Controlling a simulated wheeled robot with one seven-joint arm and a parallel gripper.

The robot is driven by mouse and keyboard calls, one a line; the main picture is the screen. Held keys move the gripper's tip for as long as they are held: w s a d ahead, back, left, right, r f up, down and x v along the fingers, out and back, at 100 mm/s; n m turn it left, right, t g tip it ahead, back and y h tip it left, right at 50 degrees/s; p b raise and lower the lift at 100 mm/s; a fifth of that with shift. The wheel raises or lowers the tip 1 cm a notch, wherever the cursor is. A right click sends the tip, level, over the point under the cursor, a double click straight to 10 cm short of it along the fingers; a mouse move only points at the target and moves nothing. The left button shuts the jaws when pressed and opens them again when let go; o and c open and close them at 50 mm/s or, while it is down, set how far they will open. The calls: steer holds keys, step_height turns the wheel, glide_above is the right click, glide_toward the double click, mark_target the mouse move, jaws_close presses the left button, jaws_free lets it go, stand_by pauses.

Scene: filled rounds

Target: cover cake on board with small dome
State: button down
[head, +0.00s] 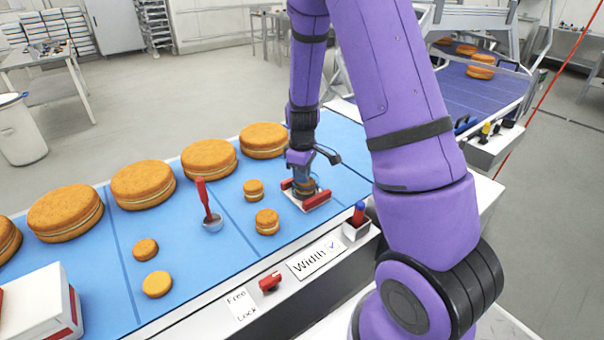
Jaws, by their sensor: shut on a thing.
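The board (302,206) is a small pale plate with red bars on two sides, on the blue belt near its front edge. My gripper (304,186) is low over the board, pointing down. It is shut on what looks like a small orange-brown cake (307,191), mostly hidden by the fingers, at or just above the board; contact cannot be told.
Small round cakes (267,221) lie on the belt between dome and board and at front left. Several large filled rounds (209,159) line the back. A white-and-red box (38,305) stands at front left. A holder with a red-and-blue item (357,222) is right of the board.

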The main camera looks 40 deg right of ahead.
steer(key=shift+f, duration=0.2)
steer(key=c, duration=0.5)
jaws_free()
steer(key=shift+r, duration=3.5)
steer(key=shift+r, duration=0.1)
